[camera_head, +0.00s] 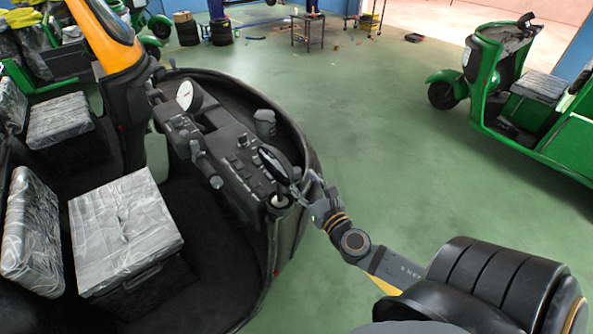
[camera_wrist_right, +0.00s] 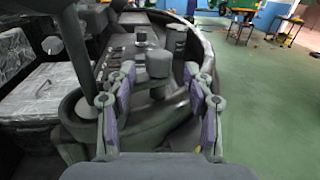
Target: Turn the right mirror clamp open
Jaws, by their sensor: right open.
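My right gripper (camera_head: 305,187) reaches the front right rim of the dark rickshaw dashboard from the lower right. In the right wrist view its two fingers (camera_wrist_right: 159,72) are spread apart. A grey cylindrical knob (camera_wrist_right: 159,63) stands between or just beyond the fingertips; I cannot tell if it is the clamp or if they touch it. In the head view a dark oval piece (camera_head: 275,163), which looks like the right mirror, sits just left of the gripper. A pale-topped knob (camera_head: 280,200) is below it. My left gripper is not in view.
The dashboard (camera_head: 240,165) carries switches, a grey knob (camera_head: 265,122) and a round white gauge or mirror (camera_head: 186,95) at its far left. Plastic-wrapped seats (camera_head: 125,225) lie left. Green rickshaw (camera_head: 540,95) stands far right. The green floor (camera_head: 400,150) between is clear.

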